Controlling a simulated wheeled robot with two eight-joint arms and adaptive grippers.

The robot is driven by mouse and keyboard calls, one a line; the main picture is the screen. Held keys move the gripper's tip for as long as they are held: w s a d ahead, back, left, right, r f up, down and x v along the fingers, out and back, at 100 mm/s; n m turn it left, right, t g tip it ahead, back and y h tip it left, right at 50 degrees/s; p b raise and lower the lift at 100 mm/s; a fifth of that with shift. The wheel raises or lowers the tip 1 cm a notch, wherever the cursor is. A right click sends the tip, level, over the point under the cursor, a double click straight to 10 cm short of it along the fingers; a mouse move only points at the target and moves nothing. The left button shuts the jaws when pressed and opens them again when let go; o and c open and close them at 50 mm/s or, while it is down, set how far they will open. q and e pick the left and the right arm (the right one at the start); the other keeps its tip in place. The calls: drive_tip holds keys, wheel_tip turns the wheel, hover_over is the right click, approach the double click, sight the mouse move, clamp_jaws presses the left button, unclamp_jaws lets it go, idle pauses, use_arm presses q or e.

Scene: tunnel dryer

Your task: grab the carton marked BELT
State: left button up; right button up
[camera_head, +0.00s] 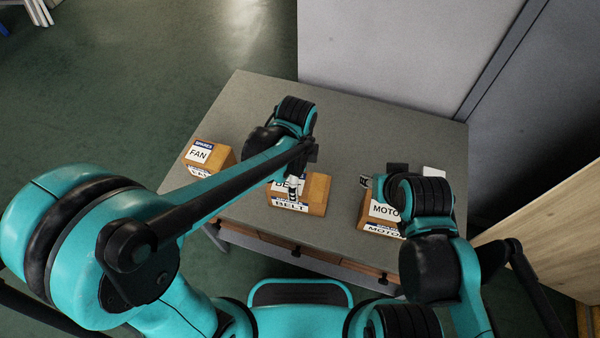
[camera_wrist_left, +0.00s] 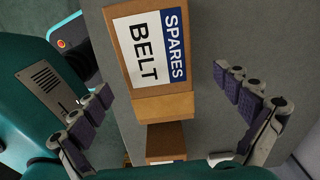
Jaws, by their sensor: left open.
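The carton marked BELT (camera_head: 316,192) is a brown box with white labels, standing on the grey table between two other cartons. In the left wrist view the BELT carton (camera_wrist_left: 150,54) shows its "SPARES BELT" label large and near. My left gripper (camera_head: 293,186) is over this carton in the head view and covers part of its top label. In the left wrist view my left gripper (camera_wrist_left: 162,84) is open, with one finger on each side of the carton and gaps between. My right gripper (camera_head: 366,182) is near the MOTOR carton, mostly hidden by its own arm.
The FAN carton (camera_head: 222,157) stands at the table's left. The MOTOR carton (camera_head: 366,213) stands to the right, partly behind my right arm. The grey table (camera_head: 355,125) is clear toward the back. A pale wall panel (camera_head: 400,50) rises behind it.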

use_arm(q)
drive_tip(key=f, duration=0.1)
drive_tip(key=f+b, duration=0.1)
drive_tip(key=f, duration=0.1)
drive_tip(key=shift+w+d+m, duration=0.15)
drive_tip(key=shift+d+m, duration=0.05)
drive_tip(key=shift+m, duration=0.2)
drive_tip(key=f+b, duration=0.2)
drive_tip(key=f, duration=0.1)
drive_tip(key=f+b, duration=0.1)
drive_tip(key=f, duration=0.1)
drive_tip(key=shift+s+f, duration=0.15)
drive_tip(key=shift+s, duration=0.15)
use_arm(e)
wheel_tip(320, 180, down, 4)
drive_tip(key=shift+w+r, duration=0.1)
drive_tip(key=shift+w, duration=0.05)
drive_tip(key=shift+r, duration=0.1)
use_arm(q)
drive_tip(key=c, duration=2)
